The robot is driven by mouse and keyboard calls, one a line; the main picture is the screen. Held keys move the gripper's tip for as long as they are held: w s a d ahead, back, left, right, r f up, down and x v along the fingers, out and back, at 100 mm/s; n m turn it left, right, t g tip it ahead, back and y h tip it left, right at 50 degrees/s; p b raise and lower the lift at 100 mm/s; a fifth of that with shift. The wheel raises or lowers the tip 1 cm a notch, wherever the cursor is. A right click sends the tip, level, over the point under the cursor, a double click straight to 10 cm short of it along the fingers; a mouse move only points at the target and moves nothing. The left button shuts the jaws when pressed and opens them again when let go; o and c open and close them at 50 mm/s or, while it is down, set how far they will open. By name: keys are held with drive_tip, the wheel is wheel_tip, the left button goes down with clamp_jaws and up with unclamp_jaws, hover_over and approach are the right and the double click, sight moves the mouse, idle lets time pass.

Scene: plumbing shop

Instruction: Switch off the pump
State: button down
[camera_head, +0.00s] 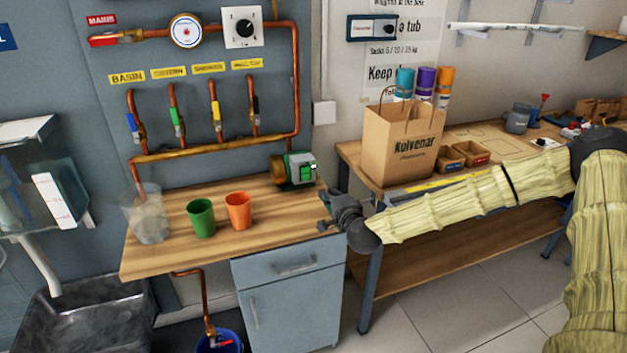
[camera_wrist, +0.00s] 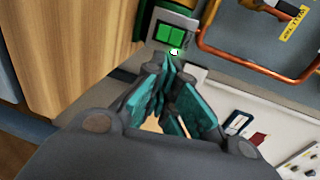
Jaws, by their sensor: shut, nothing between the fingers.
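The pump (camera_head: 295,168), with a green body and a brassy round end, sits at the back right of the wooden bench top, below the copper pipes. I cannot tell the switch's position.
A green cup (camera_head: 201,218), an orange cup (camera_head: 238,211) and a clear container (camera_head: 147,214) stand on the bench left of the pump. A paper bag (camera_head: 400,145) stands on the right-hand table. A dial (camera_head: 243,28) and several valves are on the wall board.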

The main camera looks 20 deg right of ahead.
sight(312, 175)
drive_tip(key=w, duration=0.4)
drive_tip(key=w+f+p, duration=0.1)
drive_tip(key=w, duration=0.3)
drive_tip(key=w+f+p, duration=0.1)
drive_tip(key=w, duration=0.3)
drive_tip(key=shift+a, duration=0.25)
drive_tip(key=shift+f, duration=0.15)
drive_tip(key=shift+w+f+b, duration=0.2)
drive_tip(key=shift+b, duration=0.9)
drive_tip(key=shift+r+t, duration=0.1)
drive_tip(key=shift+t, duration=0.2)
drive_tip(key=shift+r, duration=0.15)
drive_tip(key=shift+s+a, duration=0.1)
drive_tip(key=shift+s, duration=0.45)
drive_tip(key=s, duration=0.4)
drive_tip(key=s+b, duration=0.1)
drive_tip(key=s, duration=0.3)
drive_tip(key=s+d+b, duration=0.1)
drive_tip(key=s, duration=0.3)
drive_tip(key=shift+s, duration=0.4)
